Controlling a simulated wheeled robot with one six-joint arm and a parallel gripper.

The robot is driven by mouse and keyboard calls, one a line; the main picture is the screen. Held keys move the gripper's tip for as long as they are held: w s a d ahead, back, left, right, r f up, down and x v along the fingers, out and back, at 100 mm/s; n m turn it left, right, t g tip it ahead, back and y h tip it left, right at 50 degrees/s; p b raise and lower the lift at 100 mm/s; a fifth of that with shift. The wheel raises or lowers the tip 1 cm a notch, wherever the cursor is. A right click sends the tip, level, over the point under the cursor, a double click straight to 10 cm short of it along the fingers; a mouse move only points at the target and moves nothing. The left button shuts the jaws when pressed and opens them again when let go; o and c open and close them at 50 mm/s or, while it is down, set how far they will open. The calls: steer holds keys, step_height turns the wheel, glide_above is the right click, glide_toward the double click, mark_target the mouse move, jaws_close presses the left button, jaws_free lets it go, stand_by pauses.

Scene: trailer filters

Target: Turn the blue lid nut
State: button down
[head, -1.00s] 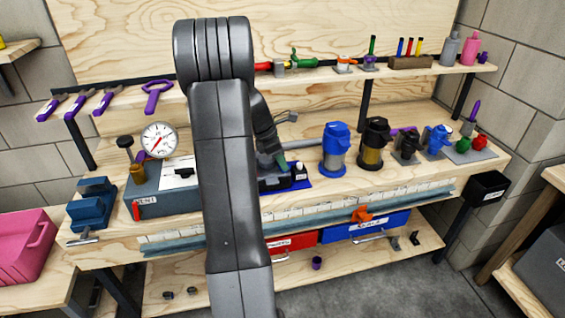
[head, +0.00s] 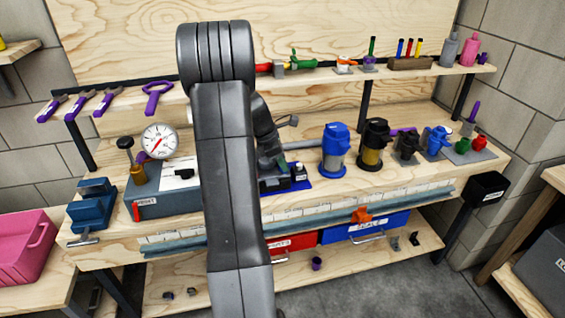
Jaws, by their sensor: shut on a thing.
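A filter housing with a blue lid (head: 336,138) and a clear bowl stands upright on the workbench, right of my arm. I cannot make out a separate nut on this lid. A smaller blue-topped unit (head: 436,141) stands farther right on a grey plate. My upright arm covers the bench's middle, and my forearm comes down behind it, left of the blue-lidded housing. My gripper's fingers are hidden behind my own arm, so I cannot see what they touch. A dark device (head: 276,182) on a blue mat (head: 299,187) shows partly beside my arm.
A yellow-bowled filter with a black lid (head: 373,143) stands beside the blue-lidded one. A pressure gauge (head: 160,140), a grey box (head: 165,203) and a blue vise (head: 92,206) are at left. Tools line the upper shelf (head: 330,78).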

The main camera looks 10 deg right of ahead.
steer(key=m+g+p, duration=0.1)
steer(key=m, duration=0.1)
steer(key=m+p, duration=0.2)
steer(key=shift+w+r+g, duration=0.15)
steer(key=shift+g, duration=0.25)
steer(key=m+p, duration=0.1)
steer(key=m, duration=0.2)
steer(key=m+g+y+p, duration=0.1)
steer(key=m, duration=0.2)
steer(key=shift+w+d+g+y, duration=0.15)
steer(key=shift+g+y, duration=0.15)
steer(key=m+y+p, duration=0.1)
steer(key=m, duration=0.2)
steer(key=shift+d+g, duration=0.1)
steer(key=shift+g, duration=0.3)
steer(key=shift+m+y+p, duration=0.45)
steer(key=shift+m+y, duration=0.35)
steer(key=shift+m, duration=1.1)
steer(key=c, duration=1.6)
jaws_free()
steer(key=b+v, duration=0.1)
steer(key=v, duration=1.2)
steer(key=shift+w+r, duration=0.2)
